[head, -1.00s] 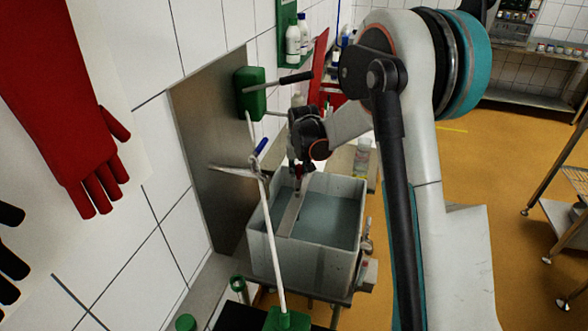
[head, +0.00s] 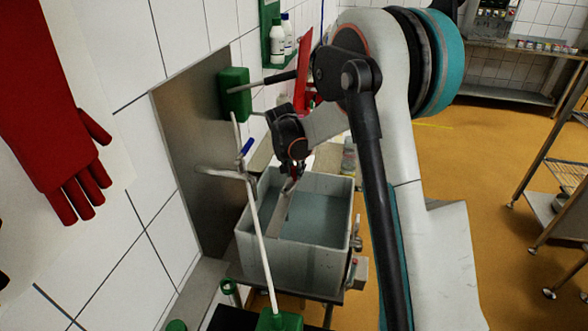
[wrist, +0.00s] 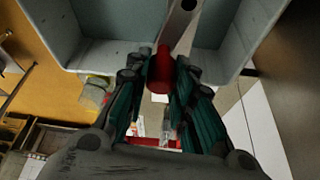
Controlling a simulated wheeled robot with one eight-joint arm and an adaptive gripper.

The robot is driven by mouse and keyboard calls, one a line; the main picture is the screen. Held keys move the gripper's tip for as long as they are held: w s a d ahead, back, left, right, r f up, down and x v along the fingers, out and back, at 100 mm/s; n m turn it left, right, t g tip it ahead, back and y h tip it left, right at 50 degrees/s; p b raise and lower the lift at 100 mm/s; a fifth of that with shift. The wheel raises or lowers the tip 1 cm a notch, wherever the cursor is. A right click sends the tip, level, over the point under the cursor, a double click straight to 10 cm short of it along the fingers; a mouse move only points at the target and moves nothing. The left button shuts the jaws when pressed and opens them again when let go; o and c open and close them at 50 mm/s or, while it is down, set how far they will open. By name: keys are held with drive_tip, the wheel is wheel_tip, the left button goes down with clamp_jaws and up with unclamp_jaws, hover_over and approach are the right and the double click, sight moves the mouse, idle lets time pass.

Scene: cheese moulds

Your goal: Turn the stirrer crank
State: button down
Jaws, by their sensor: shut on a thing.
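The stirrer crank shows in the head view as a flat pale metal bar (head: 279,212) over the grey tub (head: 335,192), with a red handle by my fingers. In the wrist view the red handle (wrist: 160,72) stands between the fingers of my gripper (wrist: 161,88), with the metal bar (wrist: 179,22) running up from it. My gripper (head: 291,172) is shut on the handle at the far end of the bar. The fingers partly hide the handle in the head view. The tub holds bluish-grey liquid.
A green wall box (head: 234,94) with a dark lever is left of my wrist. Orange floor (head: 450,180) is open at right.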

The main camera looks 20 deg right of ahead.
sight(290, 188)
drive_tip(key=c, duration=1.4)
unclamp_jaws()
drive_tip(key=shift+o, duration=0.2)
drive_tip(key=v, duration=1.2)
